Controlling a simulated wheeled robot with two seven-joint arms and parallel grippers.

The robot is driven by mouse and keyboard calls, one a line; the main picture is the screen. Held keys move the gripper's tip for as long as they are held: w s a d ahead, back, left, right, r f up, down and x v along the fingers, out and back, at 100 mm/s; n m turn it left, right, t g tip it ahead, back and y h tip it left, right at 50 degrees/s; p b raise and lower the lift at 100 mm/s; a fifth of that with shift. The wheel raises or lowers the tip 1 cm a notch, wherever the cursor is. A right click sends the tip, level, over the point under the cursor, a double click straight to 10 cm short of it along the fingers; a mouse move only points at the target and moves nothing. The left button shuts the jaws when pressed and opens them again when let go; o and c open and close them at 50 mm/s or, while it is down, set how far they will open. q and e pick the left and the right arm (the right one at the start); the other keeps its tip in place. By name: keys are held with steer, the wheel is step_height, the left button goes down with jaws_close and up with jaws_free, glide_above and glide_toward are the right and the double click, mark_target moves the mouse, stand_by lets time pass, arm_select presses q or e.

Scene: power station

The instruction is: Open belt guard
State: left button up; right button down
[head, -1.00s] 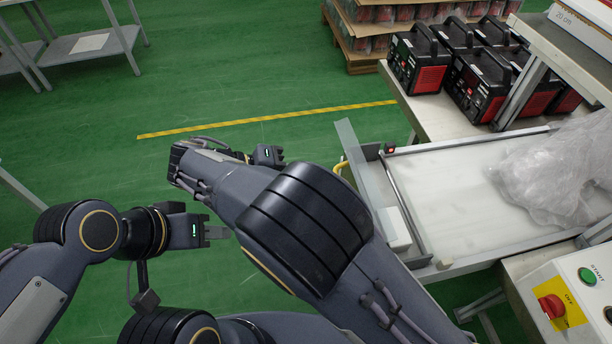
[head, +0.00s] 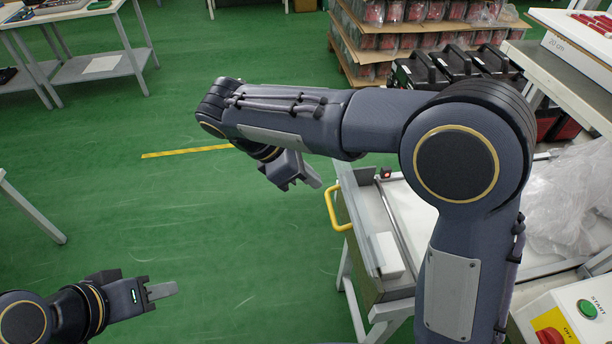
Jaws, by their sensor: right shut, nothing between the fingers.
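The belt guard looks like the grey metal panel (head: 366,246) at the near end of the conveyor, with a yellow handle (head: 333,208) on its left side. My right gripper (head: 309,173) is shut and empty, above and left of the handle and apart from it. My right arm crosses in front of the conveyor and hides part of it. My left gripper (head: 160,291) is over the floor at lower left, far from the guard. Its fingers overlap in this view, so I cannot tell whether it is open.
The conveyor carries crumpled clear plastic (head: 565,215). A control box (head: 565,318) with a green START button and a red knob is at lower right. Black and red units (head: 440,68) stand behind, partly hidden. A loaded pallet (head: 375,75) is at the back.

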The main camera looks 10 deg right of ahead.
mark_target(345, 191)
steer(key=x, duration=0.7)
steer(key=shift+d+b, duration=0.1)
steer(key=shift+b, duration=0.25)
steer(key=shift+d+r+y+p, duration=0.6)
steer(key=shift+p, duration=0.35)
steer(key=shift+d+r+y, duration=0.1)
steer(key=shift+d+y, duration=0.3)
steer(key=shift+d+y+p, duration=0.25)
steer(key=shift+y+p, duration=0.05)
steer(key=shift+p, duration=0.05)
steer(key=shift+a, duration=0.1)
